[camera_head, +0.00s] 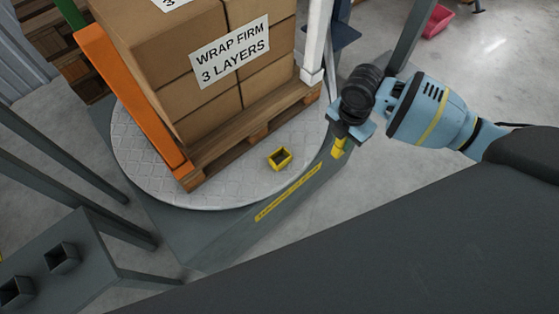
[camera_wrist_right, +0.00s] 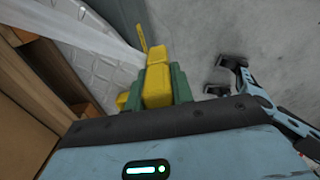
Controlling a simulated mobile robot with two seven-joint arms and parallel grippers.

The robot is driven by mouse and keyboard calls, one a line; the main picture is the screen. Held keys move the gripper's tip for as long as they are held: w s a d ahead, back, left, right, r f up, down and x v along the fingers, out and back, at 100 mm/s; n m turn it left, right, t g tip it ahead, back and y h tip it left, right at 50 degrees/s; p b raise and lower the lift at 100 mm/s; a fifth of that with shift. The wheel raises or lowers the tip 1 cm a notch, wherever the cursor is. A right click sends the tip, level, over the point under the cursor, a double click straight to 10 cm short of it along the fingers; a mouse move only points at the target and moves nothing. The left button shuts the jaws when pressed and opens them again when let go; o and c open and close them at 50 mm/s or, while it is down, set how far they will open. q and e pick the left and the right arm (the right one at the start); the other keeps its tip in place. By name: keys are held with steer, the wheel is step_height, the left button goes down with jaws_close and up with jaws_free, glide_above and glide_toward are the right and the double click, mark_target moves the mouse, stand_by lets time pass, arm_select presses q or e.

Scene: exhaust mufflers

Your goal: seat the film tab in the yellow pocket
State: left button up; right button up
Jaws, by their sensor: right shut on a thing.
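The yellow pocket (camera_head: 279,158) is a small open-topped box on the round turntable (camera_head: 142,150), in front of the loaded pallet. Its dark inside looks empty. My right gripper (camera_head: 344,140) is right of the pocket, apart from it, over the turntable base's right edge. It is shut on the yellow film tab (camera_head: 339,149), which points down from the jaws. In the right wrist view the tab (camera_wrist_right: 157,84) sits between the green fingers. Another yellow piece, partly hidden, shows left of the fingers; I cannot tell what it is.
Cartons (camera_head: 190,60) stand on a wooden pallet (camera_head: 245,137) with an orange upright (camera_head: 125,92) at its left. A grey stand with square sockets (camera_head: 62,258) is lower left.

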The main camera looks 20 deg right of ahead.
steer(key=shift+w+a+f+b, duration=0.7)
steer(key=shift+w+a+f, duration=0.25)
steer(key=shift+a, duration=1.5)
steer(key=shift+w+a+f+b, duration=0.7)
steer(key=shift+w+a, duration=0.3)
steer(key=shift+a, duration=1.5)
steer(key=shift+w+a+f+b, duration=0.65)
steer(key=shift+w+a+f, duration=0.3)
steer(key=shift+a, duration=1.5)
steer(key=shift+w, duration=0.1)
arm_select(q)
steer(key=f, duration=0.2)
steer(key=s+a+f, duration=0.1)
steer(key=f, duration=0.1)
arm_select(e)
steer(key=shift+r, duration=0.1)
arm_select(q)
steer(key=shift+s, duration=0.1)
arm_select(e)
steer(key=o, duration=0.7)
steer(key=shift+o, duration=1.4)
arm_select(q)
steer(key=shift+s+d+g, duration=0.15)
steer(key=shift+s+g, duration=0.15)
steer(key=shift+s, duration=0.15)
